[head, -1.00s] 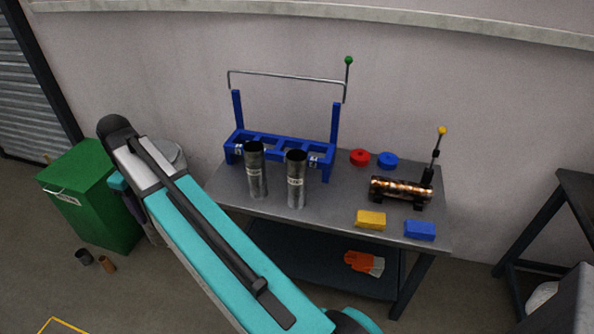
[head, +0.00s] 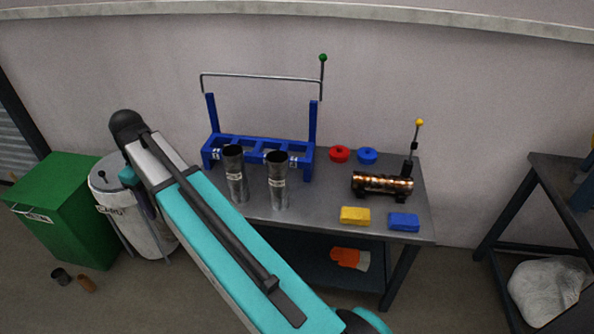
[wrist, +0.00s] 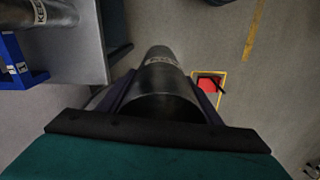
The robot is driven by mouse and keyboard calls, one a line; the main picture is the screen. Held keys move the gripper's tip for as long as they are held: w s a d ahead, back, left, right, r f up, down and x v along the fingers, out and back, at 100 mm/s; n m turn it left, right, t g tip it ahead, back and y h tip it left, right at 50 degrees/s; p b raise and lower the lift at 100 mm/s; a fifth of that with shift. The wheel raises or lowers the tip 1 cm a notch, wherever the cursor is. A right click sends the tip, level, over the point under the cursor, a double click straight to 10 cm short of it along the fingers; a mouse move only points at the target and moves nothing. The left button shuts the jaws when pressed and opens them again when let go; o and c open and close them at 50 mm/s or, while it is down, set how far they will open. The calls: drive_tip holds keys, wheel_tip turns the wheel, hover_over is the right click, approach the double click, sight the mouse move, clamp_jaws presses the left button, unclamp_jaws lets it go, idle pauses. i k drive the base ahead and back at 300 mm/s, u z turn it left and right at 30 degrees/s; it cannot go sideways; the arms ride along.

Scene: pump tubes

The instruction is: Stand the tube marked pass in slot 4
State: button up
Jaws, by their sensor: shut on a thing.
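In the wrist view my gripper (wrist: 160,100) is shut on a dark metal tube (wrist: 164,82), with its open end toward the camera. A pale label is on that tube, too small to read surely. Two more metal tubes, the left one (head: 236,180) and the right one (head: 278,188), stand upright on the table before the blue rack (head: 260,143). One labelled tube (wrist: 40,14) also shows in the wrist view, its lettering starting "KEE". The rack's slot marks are unreadable.
A green bin (head: 60,215) and a white bin (head: 138,225) stand left. Floor shows below the held tube.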

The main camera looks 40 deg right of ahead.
sight(210, 151)
drive_tip(key=u, duration=0.05)
drive_tip(key=i, duration=0.95)
drive_tip(key=z, duration=0.05)
